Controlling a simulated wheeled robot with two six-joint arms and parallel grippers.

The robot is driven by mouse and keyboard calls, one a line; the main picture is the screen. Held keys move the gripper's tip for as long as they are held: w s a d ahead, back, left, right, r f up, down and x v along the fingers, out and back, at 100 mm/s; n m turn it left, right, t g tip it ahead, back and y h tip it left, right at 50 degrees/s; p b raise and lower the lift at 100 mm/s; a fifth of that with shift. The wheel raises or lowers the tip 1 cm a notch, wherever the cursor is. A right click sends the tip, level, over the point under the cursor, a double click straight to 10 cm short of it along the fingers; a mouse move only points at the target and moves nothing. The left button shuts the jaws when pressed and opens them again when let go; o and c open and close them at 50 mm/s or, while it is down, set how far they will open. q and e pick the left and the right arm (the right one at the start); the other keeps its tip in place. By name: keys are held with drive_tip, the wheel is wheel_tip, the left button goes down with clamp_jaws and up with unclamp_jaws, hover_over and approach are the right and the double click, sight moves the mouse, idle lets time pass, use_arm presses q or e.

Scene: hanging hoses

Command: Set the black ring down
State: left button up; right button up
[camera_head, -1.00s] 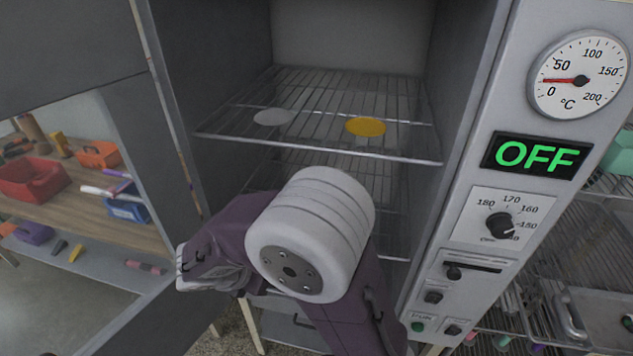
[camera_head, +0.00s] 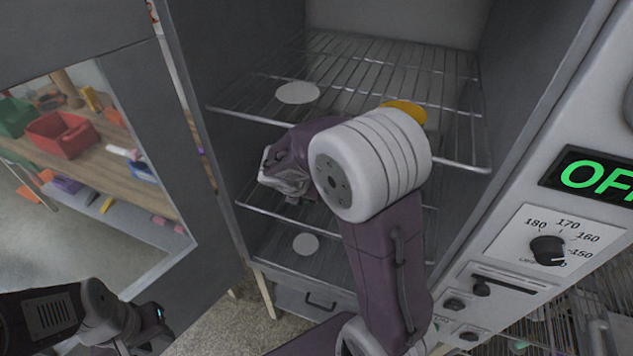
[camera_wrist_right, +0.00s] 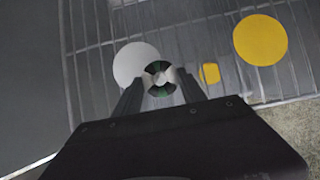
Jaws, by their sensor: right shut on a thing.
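In the right wrist view the black ring (camera_wrist_right: 150,80), with green patches and a pale centre, is between the fingertips of my right gripper (camera_wrist_right: 162,88), which is shut on it. It appears in front of a white disc (camera_wrist_right: 128,62); I cannot tell its height above the rack. In the head view my right arm reaches into the oven, and the ring and right fingertips are hidden. A white disc (camera_head: 298,92) and a yellow disc (camera_head: 405,108) lie on the upper wire rack (camera_head: 345,60). My left gripper (camera_head: 145,325) is low at the left, its jaws unclear.
Another white disc (camera_head: 306,244) lies lower down in the oven. In the wrist view a small yellow patch (camera_wrist_right: 210,73) sits beside a larger yellow disc (camera_wrist_right: 260,40). The oven panel reads OFF (camera_head: 600,175). A workbench with a red bin (camera_head: 65,138) shows at left.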

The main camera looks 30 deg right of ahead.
drive_tip(key=shift+r, duration=0.15)
drive_tip(key=w+d, duration=0.1)
drive_tip(key=w+d+p, duration=0.1)
drive_tip(key=shift+w+d+r, duration=0.1)
drive_tip(key=shift+d, duration=0.25)
drive_tip(key=shift+b+x, duration=0.3)
drive_tip(key=shift+x, duration=0.55)
drive_tip(key=shift+f, duration=0.35)
drive_tip(key=shift+a+r, duration=0.1)
drive_tip(key=shift+a, duration=0.15)
drive_tip(key=o, duration=1.3)
drive_tip(key=shift+o, duration=0.2)
drive_tip(key=p+v, duration=0.1)
drive_tip(key=v, duration=0.6)
drive_tip(key=shift+s+r, duration=0.25)
drive_tip(key=shift+r, duration=0.05)
drive_tip(key=shift+s+a+f+m, duration=0.1)
drive_tip(key=shift+s+f+m, duration=0.2)
drive_tip(key=shift+m, duration=0.2)
drive_tip(key=s+a+f+m+g+y, duration=0.1)
drive_tip(key=s+a+f+m+y, duration=0.1)
drive_tip(key=s+m, duration=0.5)
drive_tip(key=s+a+f+m+g+y, duration=0.2)
drive_tip(key=s+a+f+m, duration=0.3)
drive_tip(key=m, duration=1.3)
drive_tip(key=s+f+y, duration=0.1)
drive_tip(key=s, duration=0.2)
drive_tip(key=shift+a+m, duration=0.25)
drive_tip(key=shift+m, duration=0.05)
